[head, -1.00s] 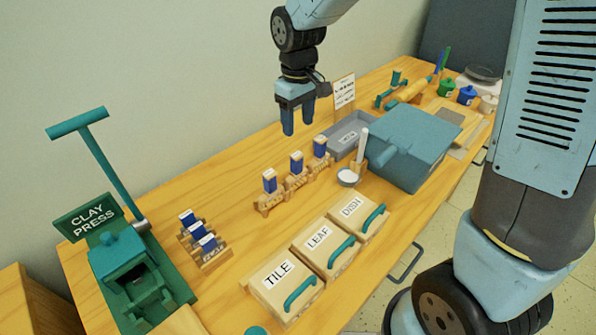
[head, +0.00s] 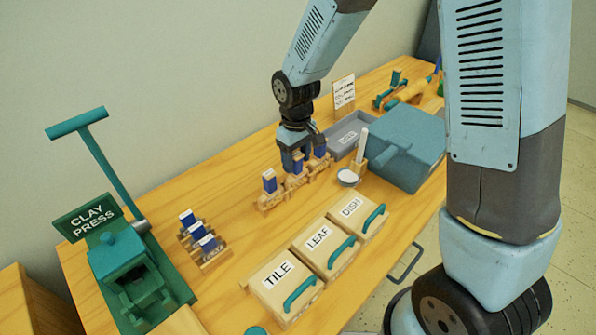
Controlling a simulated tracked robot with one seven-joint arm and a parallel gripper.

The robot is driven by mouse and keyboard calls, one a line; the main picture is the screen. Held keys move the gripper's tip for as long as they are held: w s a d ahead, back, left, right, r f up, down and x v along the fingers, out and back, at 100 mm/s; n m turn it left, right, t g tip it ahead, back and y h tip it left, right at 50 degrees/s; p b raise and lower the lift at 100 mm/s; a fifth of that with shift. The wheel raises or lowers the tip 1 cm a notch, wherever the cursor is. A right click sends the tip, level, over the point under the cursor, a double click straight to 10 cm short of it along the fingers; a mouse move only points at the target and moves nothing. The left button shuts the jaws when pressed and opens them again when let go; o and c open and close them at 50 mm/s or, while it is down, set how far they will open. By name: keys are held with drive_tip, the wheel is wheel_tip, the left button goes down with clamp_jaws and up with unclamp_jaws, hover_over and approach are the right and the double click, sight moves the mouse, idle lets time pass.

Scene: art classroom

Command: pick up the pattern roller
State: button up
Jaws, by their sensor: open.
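Several blue-handled pieces with pale tops stand upright in small wooden holders along the middle of the table. I cannot tell for certain which object is the pattern roller. The left piece (head: 269,181) stands clear of my gripper, while the middle piece (head: 298,163) and the right piece (head: 320,151) are close to its fingers. My gripper (head: 303,158) is open and points down, low over these two. The fingers partly hide the pieces, and I cannot tell whether they touch either one.
A grey tray (head: 346,146) and a blue-grey box (head: 405,146) stand to the right. A small white cup (head: 348,177) is near them. Boxes labelled TILE (head: 278,274), LEAF (head: 318,237) and DISH (head: 350,209) line the front. The green clay press (head: 122,265) is at left.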

drive_tip(key=shift+f, duration=0.65)
clamp_jaws()
